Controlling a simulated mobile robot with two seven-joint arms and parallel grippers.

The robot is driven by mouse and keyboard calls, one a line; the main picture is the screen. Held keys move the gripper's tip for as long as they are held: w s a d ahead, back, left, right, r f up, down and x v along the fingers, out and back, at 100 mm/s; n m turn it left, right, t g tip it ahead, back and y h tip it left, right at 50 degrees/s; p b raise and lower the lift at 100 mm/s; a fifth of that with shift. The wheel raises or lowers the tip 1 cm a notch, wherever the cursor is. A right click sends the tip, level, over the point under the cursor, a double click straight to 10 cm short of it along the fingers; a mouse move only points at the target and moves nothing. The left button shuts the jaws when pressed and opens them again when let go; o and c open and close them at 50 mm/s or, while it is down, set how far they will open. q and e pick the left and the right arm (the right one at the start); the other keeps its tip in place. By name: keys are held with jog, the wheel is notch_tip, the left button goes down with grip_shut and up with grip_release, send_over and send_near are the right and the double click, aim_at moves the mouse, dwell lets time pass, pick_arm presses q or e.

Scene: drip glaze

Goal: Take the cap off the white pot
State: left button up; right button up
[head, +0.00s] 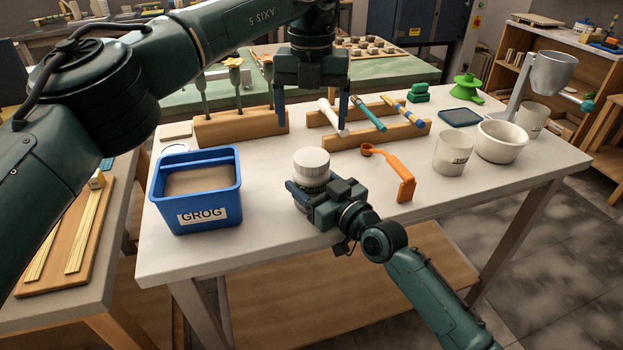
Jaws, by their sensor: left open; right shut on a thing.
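The white pot (313,182) stands near the front edge of the table, left of the middle. Its round white cap (311,162) sits on top. My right gripper (310,192) is shut on the pot, around its body below the cap, and hides much of the lower pot. My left gripper (312,122) points down with its two fingers spread. It is open and empty, higher than the cap and apart from it.
A blue GROG bin (197,219) stands to the left. An orange scoop (404,188) lies to the right, with white cups (453,153) and a bowl (501,141) beyond. Behind are a wooden block with flower-like tools (240,126) and a rack with brushes (385,134).

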aim_at(312, 157)
pick_arm(q)
jog(key=m, duration=0.9)
jog(key=shift+m, duration=0.3)
jog(key=m, duration=0.8)
jog(key=shift+m, duration=0.3)
jog(key=m, duration=1.2)
jog(key=shift+m, duration=0.3)
jog(key=m, duration=0.4)
jog(key=shift+m, duration=0.4)
jog(key=shift+f, duration=4)
